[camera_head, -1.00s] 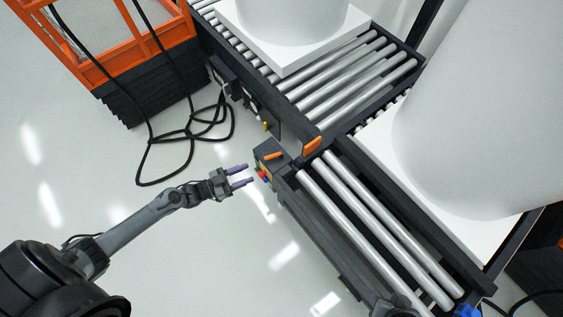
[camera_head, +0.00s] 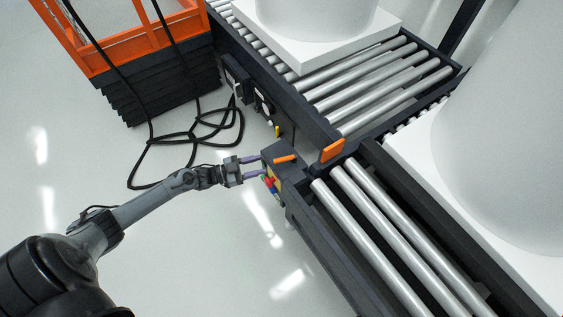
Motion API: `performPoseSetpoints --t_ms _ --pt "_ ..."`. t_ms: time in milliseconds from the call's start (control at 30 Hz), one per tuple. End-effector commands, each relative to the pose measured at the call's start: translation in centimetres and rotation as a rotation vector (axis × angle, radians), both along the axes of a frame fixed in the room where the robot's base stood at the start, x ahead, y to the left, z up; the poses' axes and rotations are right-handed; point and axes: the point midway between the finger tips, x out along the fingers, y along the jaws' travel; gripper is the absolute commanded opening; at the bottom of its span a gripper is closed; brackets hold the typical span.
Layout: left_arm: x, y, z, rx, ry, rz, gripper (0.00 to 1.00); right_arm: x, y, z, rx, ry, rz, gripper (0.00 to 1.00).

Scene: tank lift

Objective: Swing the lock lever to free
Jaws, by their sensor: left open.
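A small orange lever (camera_head: 285,158) lies across the top of a dark control box (camera_head: 272,155) at the near conveyor's corner. A second orange piece (camera_head: 333,150) stands at the joint between the two conveyors. I cannot tell for certain which one is the lock lever. My left gripper (camera_head: 261,166) is open, with its two purple fingers pointing right at the box's left side, just left of the lever. The fingers look empty; whether they touch the box is unclear. My right gripper is not in view.
Red, green and blue buttons (camera_head: 269,184) sit on the box face below the fingers. White tanks on pallets stand on the roller conveyors (camera_head: 375,235). Black cables (camera_head: 190,137) loop on the floor beside an orange-railed lift (camera_head: 120,50).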

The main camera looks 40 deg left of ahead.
Motion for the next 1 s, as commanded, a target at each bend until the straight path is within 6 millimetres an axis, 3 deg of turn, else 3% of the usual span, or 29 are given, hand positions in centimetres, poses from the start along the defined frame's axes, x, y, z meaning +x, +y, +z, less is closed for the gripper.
performPoseSetpoints --t_ms 500,1000 --pt "6.4 -4.5 -0.2 -0.002 -0.002 -0.001 0.44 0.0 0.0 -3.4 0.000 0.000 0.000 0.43" --pt "7.6 -5.4 0.0 -0.001 0.000 -0.001 0.44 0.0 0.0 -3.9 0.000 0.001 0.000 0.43"
